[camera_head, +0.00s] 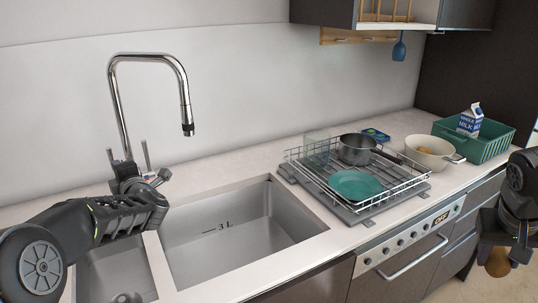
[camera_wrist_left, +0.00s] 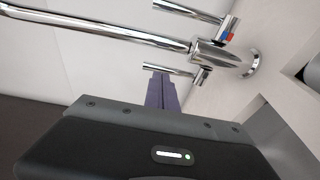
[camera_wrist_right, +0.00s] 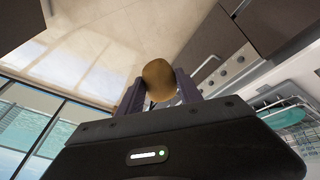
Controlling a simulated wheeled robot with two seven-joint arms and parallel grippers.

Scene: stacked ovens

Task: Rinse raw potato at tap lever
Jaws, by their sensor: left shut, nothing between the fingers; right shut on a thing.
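The chrome tap (camera_head: 120,95) arches over the double sink (camera_head: 300,222), with its spout above the larger right basin; no water shows from it. The tap levers stand at its base, and one lever (camera_wrist_left: 165,69) shows beside my left fingertips in the left wrist view. My left gripper (camera_head: 160,178) is shut and empty close to the tap base; I cannot tell if it touches the lever. My right gripper (camera_head: 508,250) is shut on the brown potato (camera_wrist_right: 159,80). The potato also shows low at the right in the head view (camera_head: 498,263), in front of the cabinets.
A wire dish rack (camera_head: 368,207) with a teal plate (camera_head: 354,185), a pot (camera_head: 356,149) and a glass (camera_head: 316,148) stands right of the sink. A cream bowl (camera_head: 431,157) and a teal crate (camera_head: 493,150) with a milk carton (camera_head: 470,121) are farther right.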

